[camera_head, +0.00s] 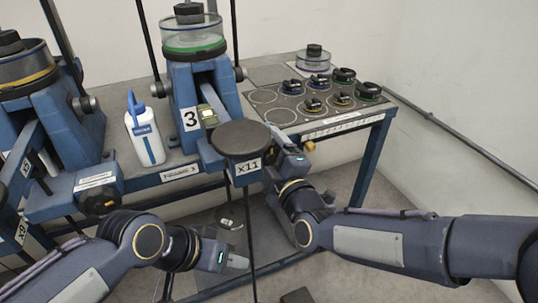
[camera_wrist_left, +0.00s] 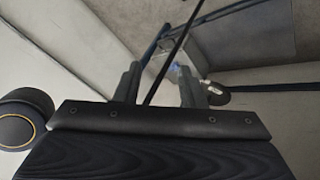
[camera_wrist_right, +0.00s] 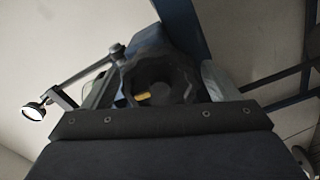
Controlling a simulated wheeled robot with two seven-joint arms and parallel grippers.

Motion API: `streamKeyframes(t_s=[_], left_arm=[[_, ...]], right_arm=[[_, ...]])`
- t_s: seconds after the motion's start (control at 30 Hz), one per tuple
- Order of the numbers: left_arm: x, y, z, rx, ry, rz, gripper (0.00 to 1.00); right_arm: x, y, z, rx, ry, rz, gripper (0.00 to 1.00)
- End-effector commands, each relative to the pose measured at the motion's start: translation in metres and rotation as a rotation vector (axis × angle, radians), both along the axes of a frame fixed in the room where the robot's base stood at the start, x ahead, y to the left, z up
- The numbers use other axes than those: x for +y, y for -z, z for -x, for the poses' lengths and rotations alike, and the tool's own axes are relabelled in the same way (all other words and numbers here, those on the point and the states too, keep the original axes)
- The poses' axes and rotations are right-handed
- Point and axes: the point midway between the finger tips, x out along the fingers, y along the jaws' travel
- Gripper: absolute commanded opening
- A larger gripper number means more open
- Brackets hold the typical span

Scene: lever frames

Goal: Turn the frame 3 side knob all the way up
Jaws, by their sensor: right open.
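Frame 3 is a blue lever frame (camera_head: 190,105) with a white "3" label and a dark round pad above an "x11" plate (camera_head: 248,166). My right gripper (camera_head: 292,158) is beside the right side of its lever. In the right wrist view a dark scalloped knob (camera_wrist_right: 155,80) with a small yellow mark sits between the open fingers. I cannot tell whether they touch it. The knob is not clearly visible in the head view. My left gripper (camera_head: 236,262) is low in front of the bench, open and empty. A thin dark rod shows between its fingers in the left wrist view (camera_wrist_left: 157,85).
A second blue lever frame (camera_head: 60,125) stands at the left. A white-and-blue bottle (camera_head: 145,135) stands between the frames. Several dark knob-like weights (camera_head: 341,98) sit on the bench at the right. A thin vertical rod (camera_head: 249,230) hangs near my left gripper.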

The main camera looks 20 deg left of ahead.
Motion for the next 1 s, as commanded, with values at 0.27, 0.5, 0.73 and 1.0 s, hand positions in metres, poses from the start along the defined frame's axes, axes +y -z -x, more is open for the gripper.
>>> streamKeyframes(t_s=[0.27, 0.5, 0.73, 1.0], left_arm=[[0.0, 0.012, 0.0, 0.0, 0.0, 0.0, 0.36], [0.0, 0.019, 0.0, 0.0, 0.0, 0.0, 0.36], [0.0, 0.019, 0.0, 0.0, 0.0, 0.0, 0.36], [0.0, 0.019, 0.0, 0.0, 0.0, 0.0, 0.57]], right_arm=[[-0.02, 0.001, 0.019, -0.002, -0.001, -0.001, 0.82], [-0.04, 0.001, 0.036, -0.001, 0.0, 0.001, 0.82], [-0.045, 0.001, 0.04, 0.0, 0.0, 0.001, 0.82], [-0.062, -0.001, 0.033, 0.057, 0.021, -0.013, 0.82]])
